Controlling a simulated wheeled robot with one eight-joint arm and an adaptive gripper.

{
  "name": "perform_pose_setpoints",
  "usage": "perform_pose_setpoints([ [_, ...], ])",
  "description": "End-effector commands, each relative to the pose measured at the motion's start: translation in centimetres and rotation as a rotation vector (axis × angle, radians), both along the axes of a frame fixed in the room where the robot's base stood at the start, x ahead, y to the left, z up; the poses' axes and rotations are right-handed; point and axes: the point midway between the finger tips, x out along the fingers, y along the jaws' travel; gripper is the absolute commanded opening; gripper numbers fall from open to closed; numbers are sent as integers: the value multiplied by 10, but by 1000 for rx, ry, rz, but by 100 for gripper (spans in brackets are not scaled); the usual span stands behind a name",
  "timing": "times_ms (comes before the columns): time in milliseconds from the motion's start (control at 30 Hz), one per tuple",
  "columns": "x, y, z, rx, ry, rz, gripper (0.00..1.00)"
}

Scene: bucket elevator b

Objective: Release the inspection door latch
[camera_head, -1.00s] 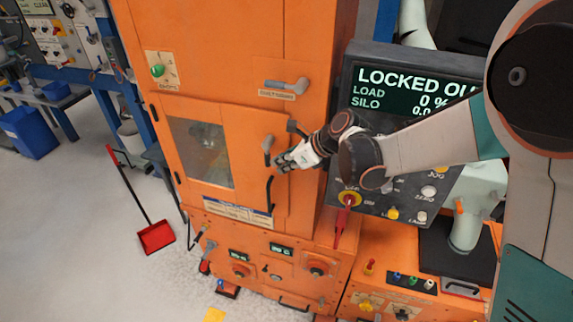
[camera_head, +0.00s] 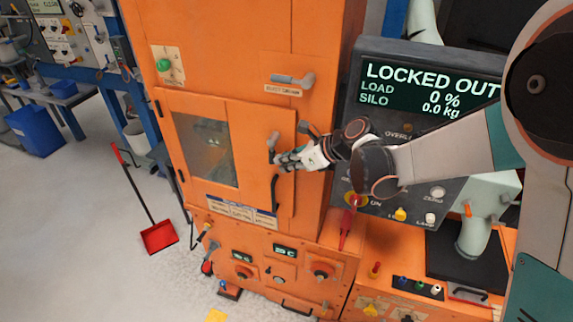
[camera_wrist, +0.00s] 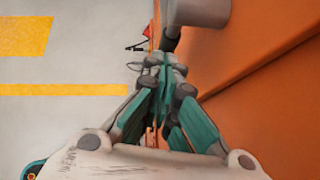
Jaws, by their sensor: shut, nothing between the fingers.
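The inspection door (camera_head: 252,130) is an orange panel with a dark window, and it looks closed. A grey latch lever (camera_head: 272,145) stands near upright at the door's right edge. My gripper (camera_head: 279,164) is shut and empty, with its fingertips at the lower end of the lever. I cannot tell whether they touch it. In the wrist view my gripper (camera_wrist: 160,70) points forward with its fingers together. A grey cylindrical part, probably the latch lever (camera_wrist: 198,10), is above and right of the fingertips there.
A black door handle (camera_head: 274,192) is just below my gripper. Another grey handle (camera_head: 292,80) is on the panel above. The control screen (camera_head: 430,88) reads "LOCKED OUT" at right, behind my arm. A red dustpan (camera_head: 159,236) stands on open floor at left.

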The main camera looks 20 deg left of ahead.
Motion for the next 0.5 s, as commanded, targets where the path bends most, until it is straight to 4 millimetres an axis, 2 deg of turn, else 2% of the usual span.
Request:
perform_pose_setpoints([
  [267,1,6,-10,113,-9,-1,0],
  [500,2,18,-21,316,-24,-1,0],
])
